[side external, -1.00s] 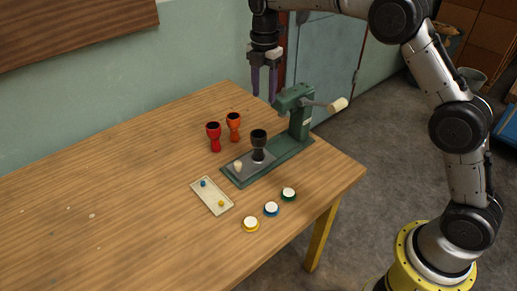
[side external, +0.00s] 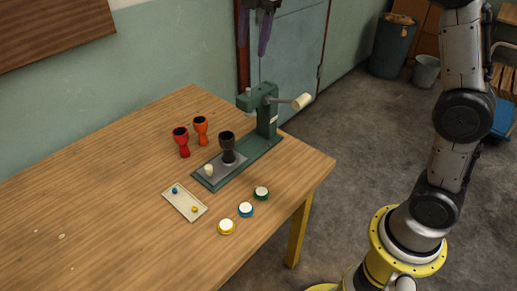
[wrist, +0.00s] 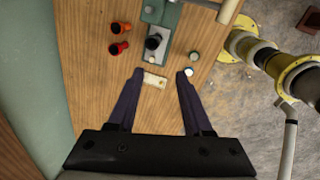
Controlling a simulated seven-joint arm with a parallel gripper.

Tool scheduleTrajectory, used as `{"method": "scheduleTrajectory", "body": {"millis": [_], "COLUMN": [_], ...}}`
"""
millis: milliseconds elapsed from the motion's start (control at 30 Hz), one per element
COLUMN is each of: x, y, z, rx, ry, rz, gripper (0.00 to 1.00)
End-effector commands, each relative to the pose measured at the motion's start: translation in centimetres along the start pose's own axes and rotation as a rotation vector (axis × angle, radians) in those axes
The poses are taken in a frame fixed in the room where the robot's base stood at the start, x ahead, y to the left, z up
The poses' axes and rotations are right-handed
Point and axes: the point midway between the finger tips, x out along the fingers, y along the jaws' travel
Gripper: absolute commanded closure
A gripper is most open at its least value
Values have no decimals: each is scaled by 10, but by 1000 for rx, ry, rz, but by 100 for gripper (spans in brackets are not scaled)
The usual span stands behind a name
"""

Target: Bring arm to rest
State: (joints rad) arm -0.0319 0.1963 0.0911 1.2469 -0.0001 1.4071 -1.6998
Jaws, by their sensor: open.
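My gripper (side external: 252,46) is open and empty, high above the back of the table by the wall and door. Its two purple fingers (wrist: 160,74) point down at the table in the wrist view, with nothing between them. A black goblet drum (side external: 227,146) stands upright on the plate of a green press (side external: 266,122). A red goblet drum (side external: 182,142) and an orange goblet drum (side external: 201,130) stand upright on the table left of the press. My gripper is clear of all of them.
The press has a cream-tipped handle (side external: 302,101) sticking out to the right. In front lie a cream tray (side external: 182,205) with small blue and yellow pieces, and yellow (side external: 227,227), blue (side external: 246,210) and green (side external: 261,193) rimmed discs. The table's left side is mostly clear.

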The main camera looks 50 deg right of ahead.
Motion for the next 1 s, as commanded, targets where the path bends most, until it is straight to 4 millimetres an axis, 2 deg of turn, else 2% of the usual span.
{"method": "scheduleTrajectory", "body": {"millis": [33,200,300,400,567,733,800,900,1000], "x": [-17,-49,-57,-57,-38,6,24,42,44], "y": [-19,-81,-120,-160,-225,-281,-295,-303,-300], "z": [-1,-6,-10,-15,-23,-31,-33,-34,-34], "rx": [38,226,367,528,835,1216,1361,1531,1643], "ry": [-4,-5,3,19,63,129,149,164,192], "rz": [26,106,152,195,254,281,271,247,255], "gripper": [50,50,50,50,50,50,50,50,50]}}
